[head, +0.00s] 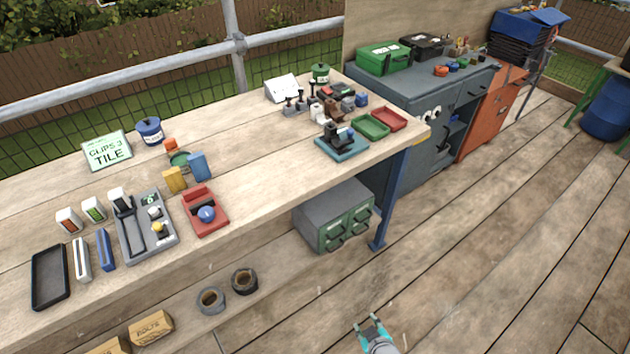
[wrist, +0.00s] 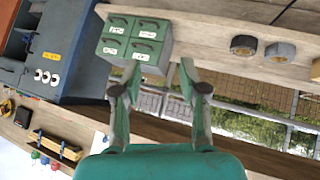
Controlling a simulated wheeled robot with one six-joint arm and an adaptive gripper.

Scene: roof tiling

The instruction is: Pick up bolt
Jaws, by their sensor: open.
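My gripper (head: 370,324) is open and empty at the bottom of the head view, out over the deck in front of the bench. In the wrist view its two fingers (wrist: 158,78) stand apart with nothing between them. No loose bolt can be made out for certain. A cardboard box marked BOLTS (head: 151,328) sits on the lower shelf at the lower left of the head view; its contents are hidden. A small drawer cabinet with green drawer fronts (head: 348,228) stands on that shelf, also seen beyond the fingers in the wrist view (wrist: 136,42). Its drawers look shut.
Two tape rolls (head: 244,281) (head: 211,300) lie on the shelf. The wooden bench (head: 255,172) carries trays, tools and a CLIPS 3 TILE sign (head: 106,150). A blue bench leg (head: 388,205) stands right of the drawers. The deck (head: 480,240) at right is clear.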

